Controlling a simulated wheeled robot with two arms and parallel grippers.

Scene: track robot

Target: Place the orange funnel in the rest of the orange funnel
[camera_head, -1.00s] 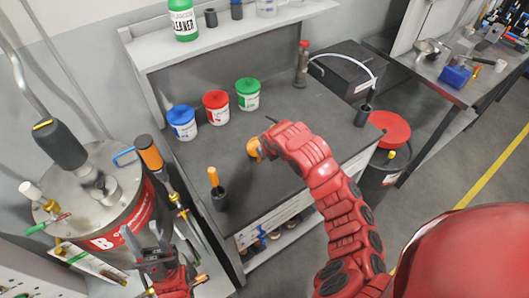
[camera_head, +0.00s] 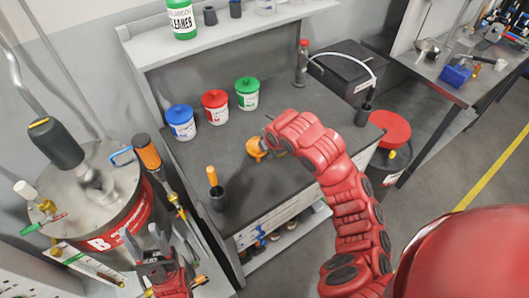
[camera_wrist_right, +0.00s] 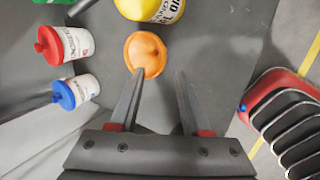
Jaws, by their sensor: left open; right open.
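The orange funnel (camera_head: 256,148) is on the dark workbench top, just left of my right wrist. In the right wrist view the funnel (camera_wrist_right: 146,54) lies beyond the fingertips of my right gripper (camera_wrist_right: 158,74), nearer the left finger. That gripper is open and empty; my red wrist mostly hides it in the head view. My left gripper (camera_head: 142,236) is open and empty at the lower left, in front of the steel drum. I cannot tell which thing is the funnel's rest.
Blue-lidded (camera_head: 181,122), red-lidded (camera_head: 215,107) and green-lidded (camera_head: 247,93) tubs stand behind the funnel. A dark cup (camera_head: 219,199) with an orange-handled tool is at the front left. In the right wrist view a yellow container (camera_wrist_right: 150,8) stands close beyond the funnel.

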